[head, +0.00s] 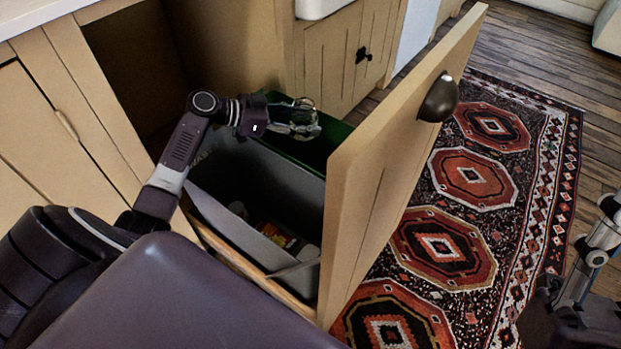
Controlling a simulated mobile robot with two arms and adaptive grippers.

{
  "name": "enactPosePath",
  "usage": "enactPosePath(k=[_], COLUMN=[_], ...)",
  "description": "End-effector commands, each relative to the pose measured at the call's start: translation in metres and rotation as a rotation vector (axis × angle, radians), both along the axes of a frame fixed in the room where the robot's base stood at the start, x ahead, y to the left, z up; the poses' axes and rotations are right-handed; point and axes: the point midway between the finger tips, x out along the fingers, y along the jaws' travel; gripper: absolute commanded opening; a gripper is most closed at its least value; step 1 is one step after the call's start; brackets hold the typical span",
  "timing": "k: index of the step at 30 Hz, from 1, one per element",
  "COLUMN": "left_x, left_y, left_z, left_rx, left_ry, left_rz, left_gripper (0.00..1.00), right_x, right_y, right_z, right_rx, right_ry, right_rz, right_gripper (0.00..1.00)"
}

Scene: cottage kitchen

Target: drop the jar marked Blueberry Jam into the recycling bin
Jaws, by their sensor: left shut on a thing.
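My left gripper (303,117) reaches in from the left and is shut on a small glassy jar (298,130). The fingers cover much of the jar and no label on it can be read. The gripper and jar are over the green bin (329,131), which stands behind a grey bin in the pulled-out cabinet drawer. The green bin's inside is mostly hidden. Only part of my right arm shows at the right edge; its gripper is not visible.
The grey bin (219,196), with partly hidden lettering, holds some rubbish. A patterned rug (470,178) covers the floor beyond. Cabinet doors (60,140) line the left.

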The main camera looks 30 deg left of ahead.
Motion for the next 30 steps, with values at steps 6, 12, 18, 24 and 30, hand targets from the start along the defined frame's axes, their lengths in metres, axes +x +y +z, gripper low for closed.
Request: enactPosePath(k=[6,12,18,24,30], left_x=[0.0,0.0,0.0,-0.009,-0.033], left_y=[0.0,0.0,0.0,0.008,0.028], left_z=[0.001,0.001,-0.001,0.003,0.017], left_rx=[0.0,-0.001,0.001,0.003,0.003], left_ry=[-0.001,-0.001,0.001,0.003,0.001], left_rz=[0.001,0.0,0.0,0.001,0.001], left_gripper=[0.19,0.69,0.69,0.69,0.69], right_x=[0.0,0.0,0.0,0.0,0.0], right_y=[0.0,0.0,0.0,0.0,0.0], right_z=[0.0,0.0,0.0,0.0,0.0], right_rx=[0.0,0.0,0.0,0.001,0.001], right_ry=[-0.001,-0.001,0.0,0.001,0.001], right_rz=[0.0,0.0,0.0,0.0,0.0], right_gripper=[0.43,0.43,0.43,0.43,0.43])
